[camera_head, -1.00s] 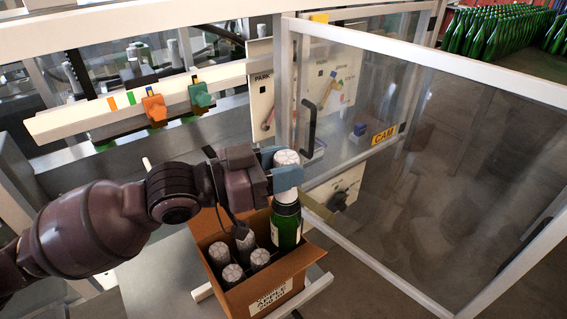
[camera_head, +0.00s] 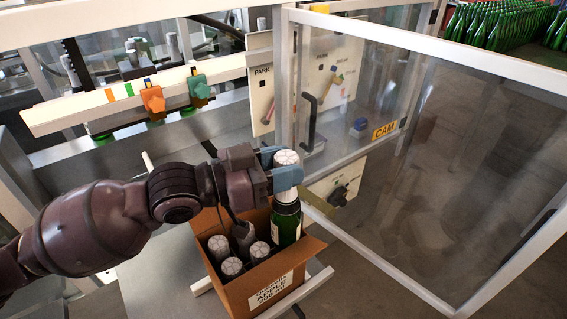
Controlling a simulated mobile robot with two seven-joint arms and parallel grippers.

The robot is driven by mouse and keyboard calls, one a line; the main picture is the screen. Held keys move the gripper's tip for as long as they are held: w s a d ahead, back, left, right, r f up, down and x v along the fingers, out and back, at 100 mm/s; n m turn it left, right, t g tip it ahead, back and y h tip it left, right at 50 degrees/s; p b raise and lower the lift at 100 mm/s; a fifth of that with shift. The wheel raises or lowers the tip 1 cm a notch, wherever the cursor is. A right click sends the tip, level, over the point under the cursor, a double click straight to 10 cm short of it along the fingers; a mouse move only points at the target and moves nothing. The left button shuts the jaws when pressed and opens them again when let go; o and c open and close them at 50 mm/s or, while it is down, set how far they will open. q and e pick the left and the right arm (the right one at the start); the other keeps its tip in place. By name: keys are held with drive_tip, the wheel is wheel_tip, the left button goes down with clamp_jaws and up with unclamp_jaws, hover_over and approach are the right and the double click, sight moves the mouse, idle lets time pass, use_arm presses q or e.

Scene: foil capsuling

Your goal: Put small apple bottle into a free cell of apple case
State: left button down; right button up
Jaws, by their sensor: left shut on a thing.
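The small apple bottle (camera_head: 286,222) is green with a white foil top. My left gripper (camera_head: 284,172) is shut on its foil-covered neck and holds it upright. The bottle's lower part is inside the apple case (camera_head: 264,291), an open cardboard box with a printed label, at the back right of its opening. Its base is hidden, so I cannot tell whether it touches the case floor. Several white-capped bottles (camera_head: 232,267) stand in the case at the front and left. My wrist hides part of the case's back. My right gripper is not in view.
A glass door with a pale frame (camera_head: 370,246) stands open to the right of the case. A rail with orange (camera_head: 152,99) and teal (camera_head: 199,90) clamps runs behind my arm. Many green bottles (camera_head: 498,25) stand at the far upper right.

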sight(274, 203)
use_arm(q)
drive_tip(key=shift+f+b, duration=1.4)
drive_tip(key=shift+f, duration=0.95)
drive_tip(key=shift+f+b, duration=0.35)
drive_tip(key=shift+f, duration=0.65)
drive_tip(key=shift+f+b, duration=0.4)
drive_tip(key=shift+b, duration=0.05)
drive_tip(key=c, duration=1)
unclamp_jaws()
drive_tip(key=shift+c, duration=0.2)
drive_tip(key=o, duration=0.5)
drive_tip(key=shift+c, duration=0.2)
